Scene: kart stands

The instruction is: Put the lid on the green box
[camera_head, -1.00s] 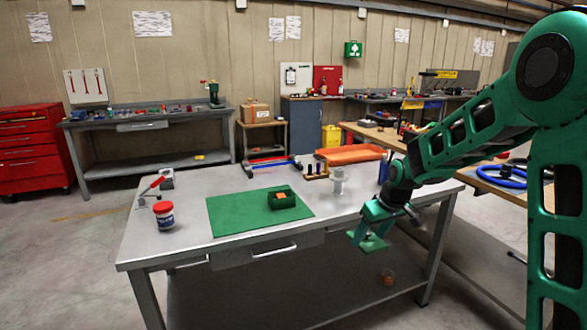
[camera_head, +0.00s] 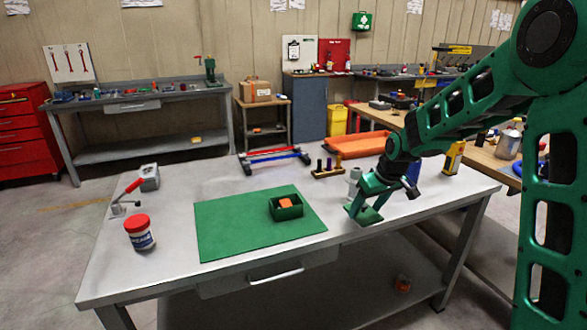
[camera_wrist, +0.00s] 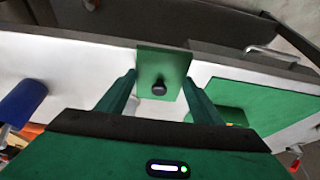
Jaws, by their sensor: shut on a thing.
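The green box (camera_head: 288,212) stands open on the green mat (camera_head: 235,240), with an orange thing (camera_head: 285,203) inside it. My gripper (camera_head: 366,199) is right of the box and the mat. It is shut on the lid (camera_head: 364,216), a flat green square plate, and holds it over the right part of the table. In the wrist view the lid (camera_wrist: 175,61) with its dark knob (camera_wrist: 159,89) is between my two fingers. The mat (camera_wrist: 270,100) lies to the right there, with the box partly hidden by a finger.
The grey table (camera_head: 165,245) also bears a red-capped jar (camera_head: 139,233), a red-handled clamp (camera_head: 125,200), a wooden block with pegs (camera_head: 328,171) and a pale post (camera_head: 354,180) just behind my gripper. An orange tray (camera_head: 360,146) is at the back. The table between lid and mat is clear.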

